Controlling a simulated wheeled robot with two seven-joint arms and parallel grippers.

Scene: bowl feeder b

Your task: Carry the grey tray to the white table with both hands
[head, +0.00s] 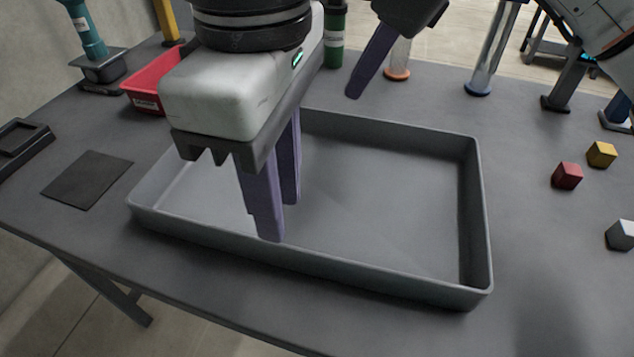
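The grey tray (475,215), a shallow rectangular box, sits empty on a dark grey table (540,300). No tray wall shows between the fingers. My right gripper (355,95) is above and behind the tray's back wall, apart from it. Only one of its purple fingers shows. No white table is visible.
A red bin (146,88), a dark mat (87,179) and a black holder (22,146) lie left of the tray. A red cube (566,176), a yellow cube (601,154) and a white cube (621,235) lie right. Several upright posts line the table's back.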

